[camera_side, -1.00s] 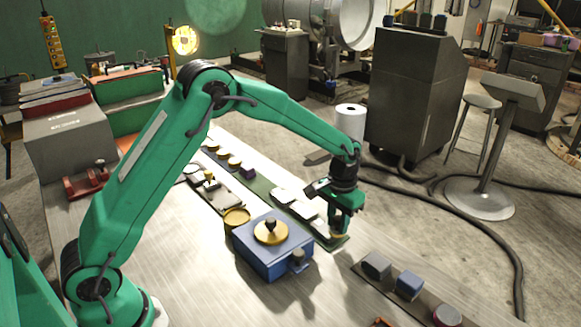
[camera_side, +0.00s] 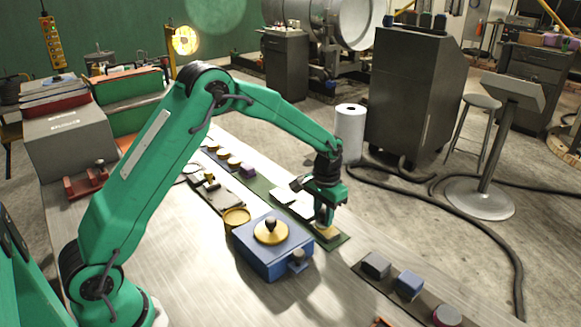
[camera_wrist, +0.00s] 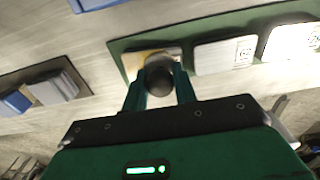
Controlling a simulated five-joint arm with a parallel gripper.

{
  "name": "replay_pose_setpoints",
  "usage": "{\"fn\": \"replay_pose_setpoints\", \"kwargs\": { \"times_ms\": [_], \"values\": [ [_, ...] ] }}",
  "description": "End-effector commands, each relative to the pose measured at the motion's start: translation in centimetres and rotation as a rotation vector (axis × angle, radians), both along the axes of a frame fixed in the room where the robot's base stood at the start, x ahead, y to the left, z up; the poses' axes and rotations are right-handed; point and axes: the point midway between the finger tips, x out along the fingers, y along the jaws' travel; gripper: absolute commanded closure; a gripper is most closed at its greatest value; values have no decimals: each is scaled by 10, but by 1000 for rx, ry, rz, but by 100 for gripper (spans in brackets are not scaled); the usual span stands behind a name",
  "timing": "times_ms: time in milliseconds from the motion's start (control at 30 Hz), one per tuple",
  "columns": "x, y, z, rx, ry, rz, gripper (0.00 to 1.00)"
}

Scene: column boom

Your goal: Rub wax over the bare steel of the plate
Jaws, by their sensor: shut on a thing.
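My gripper (camera_side: 325,222) is low over the near end of a green mat (camera_side: 343,241). In the wrist view my gripper (camera_wrist: 159,88) is shut on a dark round-topped tool (camera_wrist: 159,74). Just beyond the tool, a plate (camera_wrist: 176,51) at the end of the mat shows tan colour and a pale strip at its right. The tool and fingers hide part of it, and I cannot tell how much steel is bare. In the side view a yellowish patch (camera_side: 328,234) shows under the fingertips. Contact between tool and plate is hidden.
Pale plates (camera_wrist: 224,54) lie beside it along the mat. A blue box (camera_side: 272,253) with a yellow disc and dark knob stands left of my gripper, with a yellow round dish (camera_side: 236,216) behind it. A dark strip (camera_side: 392,280) with several blocks lies at the front right.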

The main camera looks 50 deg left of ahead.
Motion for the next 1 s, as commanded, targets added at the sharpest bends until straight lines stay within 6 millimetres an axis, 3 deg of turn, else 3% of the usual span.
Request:
{"fn": "replay_pose_setpoints", "kwargs": {
  "times_ms": [600,667,733,1000],
  "values": [
    [-6,-57,0,0,1,-2,91],
    [-6,-56,5,0,0,0,91],
    [-5,-55,22,-1,-5,0,91],
    [-5,-55,44,0,-3,0,91]
  ]
}}
